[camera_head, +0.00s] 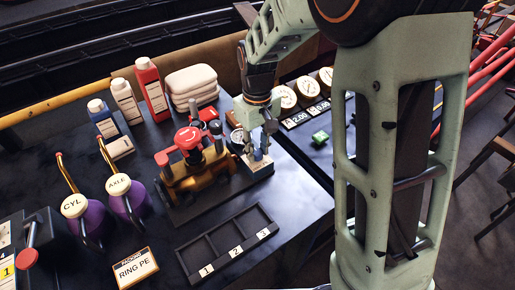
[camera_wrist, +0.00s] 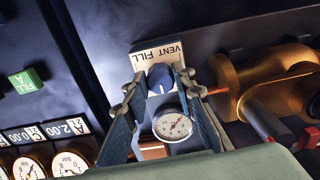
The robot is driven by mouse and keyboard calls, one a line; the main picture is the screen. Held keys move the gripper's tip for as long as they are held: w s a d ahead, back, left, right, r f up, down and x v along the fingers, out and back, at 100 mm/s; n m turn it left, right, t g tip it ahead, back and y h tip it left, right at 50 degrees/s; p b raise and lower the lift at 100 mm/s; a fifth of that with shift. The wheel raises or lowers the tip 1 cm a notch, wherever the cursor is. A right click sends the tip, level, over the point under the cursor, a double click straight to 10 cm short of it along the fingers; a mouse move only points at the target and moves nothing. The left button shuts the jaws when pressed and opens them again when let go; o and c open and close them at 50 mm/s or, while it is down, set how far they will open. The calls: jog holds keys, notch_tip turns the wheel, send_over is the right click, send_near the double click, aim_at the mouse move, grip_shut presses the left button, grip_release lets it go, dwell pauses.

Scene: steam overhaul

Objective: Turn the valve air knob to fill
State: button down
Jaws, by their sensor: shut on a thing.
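The valve air knob (camera_wrist: 160,77) is a round blue knob in the wrist view. It sits at the edge of a pale plate (camera_wrist: 150,54) lettered FILL and VENT. I cannot make out where the knob points. My gripper (camera_wrist: 159,84) has one finger on each side of the knob and is shut on it. In the head view my gripper (camera_head: 258,150) reaches down to the plate (camera_head: 259,167), beside the brass valve body (camera_head: 197,182), and mostly hides the knob. A white dial gauge (camera_wrist: 172,126) shows between the fingers.
A red handwheel (camera_head: 187,140) tops the brass body close left of my gripper. A green FILL block (camera_head: 320,137) and several gauges (camera_head: 308,88) stand to the right. An empty numbered tray (camera_head: 228,243) lies in front. Bottles (camera_head: 151,89) and folded cloths (camera_head: 192,85) stand behind.

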aim_at(257, 151)
jog(key=m, duration=0.5)
jog(key=shift+m, duration=0.3)
jog(key=m, duration=0.6)
jog(key=shift+a, duration=0.15)
jog(key=c, duration=1.6)
grip_release()
jog(key=shift+r, duration=0.1)
notch_tip(257, 151, up, 12)
